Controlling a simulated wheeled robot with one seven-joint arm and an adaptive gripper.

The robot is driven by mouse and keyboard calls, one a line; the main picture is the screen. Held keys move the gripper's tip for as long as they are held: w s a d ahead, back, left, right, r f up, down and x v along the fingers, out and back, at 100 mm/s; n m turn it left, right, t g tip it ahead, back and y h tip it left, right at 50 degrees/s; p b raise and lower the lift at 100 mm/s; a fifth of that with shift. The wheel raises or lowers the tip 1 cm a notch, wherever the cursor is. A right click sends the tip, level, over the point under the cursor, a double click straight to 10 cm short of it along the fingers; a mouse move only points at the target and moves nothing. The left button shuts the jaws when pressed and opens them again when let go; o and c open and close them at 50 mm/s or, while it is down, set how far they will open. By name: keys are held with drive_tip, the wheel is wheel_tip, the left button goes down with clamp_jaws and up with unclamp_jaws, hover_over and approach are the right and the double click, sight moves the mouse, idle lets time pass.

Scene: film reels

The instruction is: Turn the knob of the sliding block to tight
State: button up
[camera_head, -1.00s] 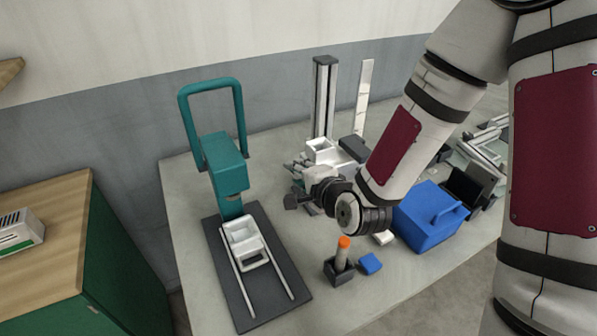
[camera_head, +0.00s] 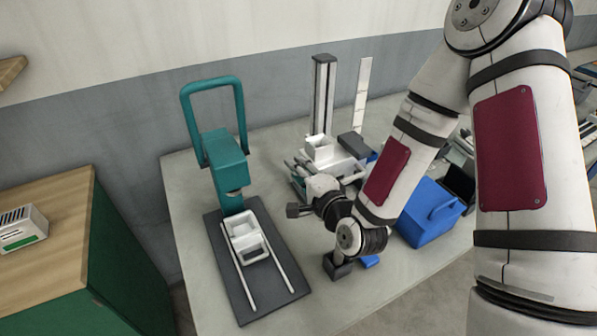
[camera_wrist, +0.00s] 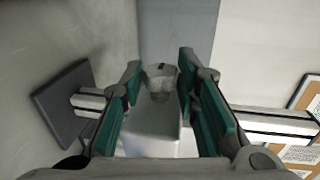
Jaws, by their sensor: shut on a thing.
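The sliding block is a white block (camera_head: 337,163) on metal rods behind my wrist in the head view. In the wrist view its white body (camera_wrist: 155,130) lies between and below my fingers. A small grey knob (camera_wrist: 160,80) with a dark mark at its top edge is between my fingertips. My gripper (camera_wrist: 160,88) is closed on this knob, one teal-padded finger on each side. In the head view my wrist hides the fingertips and the knob.
A teal-handled stand (camera_head: 224,165) with a white carriage on rails is at left. A blue box (camera_head: 428,222) stands right of my wrist. In the wrist view, metal rods (camera_wrist: 275,122) and a dark end plate (camera_wrist: 65,98) flank the block.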

drive_tip(key=o, duration=1.2)
drive_tip(key=shift+c, duration=0.2)
drive_tip(key=shift+w+r+g, duration=0.1)
drive_tip(key=shift+g, duration=0.2)
